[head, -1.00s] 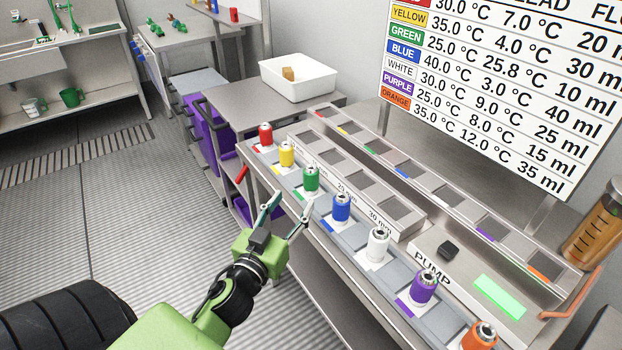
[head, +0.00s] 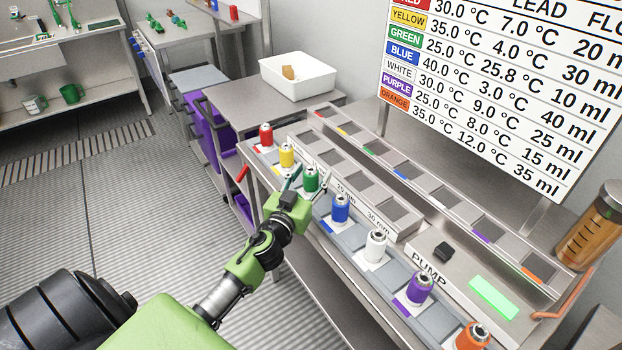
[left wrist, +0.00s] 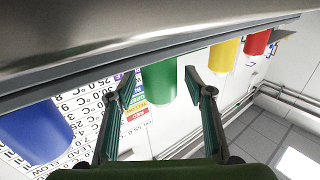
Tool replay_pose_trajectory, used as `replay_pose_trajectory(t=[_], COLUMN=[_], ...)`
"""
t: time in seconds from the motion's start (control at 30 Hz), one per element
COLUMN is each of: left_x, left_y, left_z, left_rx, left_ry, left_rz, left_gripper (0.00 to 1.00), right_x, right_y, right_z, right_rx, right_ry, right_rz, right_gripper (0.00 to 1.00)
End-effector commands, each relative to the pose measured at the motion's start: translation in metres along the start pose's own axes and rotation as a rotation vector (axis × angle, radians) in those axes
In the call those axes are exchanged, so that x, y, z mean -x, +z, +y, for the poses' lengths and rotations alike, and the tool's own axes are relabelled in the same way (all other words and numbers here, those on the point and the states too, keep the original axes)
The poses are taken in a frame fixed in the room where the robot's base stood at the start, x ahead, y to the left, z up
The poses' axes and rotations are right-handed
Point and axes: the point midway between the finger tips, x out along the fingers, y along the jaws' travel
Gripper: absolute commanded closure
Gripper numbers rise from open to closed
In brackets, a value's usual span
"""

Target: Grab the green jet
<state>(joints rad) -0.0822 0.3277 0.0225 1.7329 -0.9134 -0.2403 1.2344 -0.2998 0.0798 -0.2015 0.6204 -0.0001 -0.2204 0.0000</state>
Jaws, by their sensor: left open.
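The green jet (head: 311,180) stands upright in its slot in the front row of the rack, between the yellow jet (head: 287,155) and the blue jet (head: 341,208). My left gripper (head: 308,182) is open, with its fingers reaching to either side of the green jet. In the left wrist view the green jet (left wrist: 159,85) shows between and beyond the two spread fingertips (left wrist: 158,86). I cannot tell whether either finger touches it. My right gripper is not in view.
Red (head: 266,135), white (head: 376,246), purple (head: 419,287) and orange (head: 473,336) jets stand in the same row. A stepped rack with empty slots (head: 372,195) lies behind. A white bin (head: 298,78) sits on the cart at the back.

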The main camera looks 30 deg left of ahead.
Motion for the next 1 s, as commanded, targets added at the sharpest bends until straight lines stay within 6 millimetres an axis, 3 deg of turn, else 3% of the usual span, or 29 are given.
replay_pose_trajectory(t=[0.23, 0.4, 0.43, 0.77, 1.0], left_x=[-0.001, -0.001, -0.001, -0.001, -0.002], left_y=[0.001, 0.001, 0.001, -0.002, -0.019], left_z=[0.0, 0.0, 0.0, 0.0, 0.0], left_rx=[0.0, 0.0, 0.0, -0.001, -0.003], left_ry=[0.0, 0.0, 0.0, 0.0, 0.002], left_rz=[-0.001, -0.001, -0.001, 0.002, 0.004], left_gripper=[0.52, 0.96, 1.0, 1.0, 1.0], right_x=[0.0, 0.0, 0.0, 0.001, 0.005], right_y=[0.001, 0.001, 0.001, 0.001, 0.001], right_z=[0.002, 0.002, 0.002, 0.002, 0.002], right_rx=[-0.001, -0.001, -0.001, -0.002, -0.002], right_ry=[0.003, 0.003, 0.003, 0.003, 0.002], right_rz=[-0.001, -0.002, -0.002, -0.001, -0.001], right_gripper=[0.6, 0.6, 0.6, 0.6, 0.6])
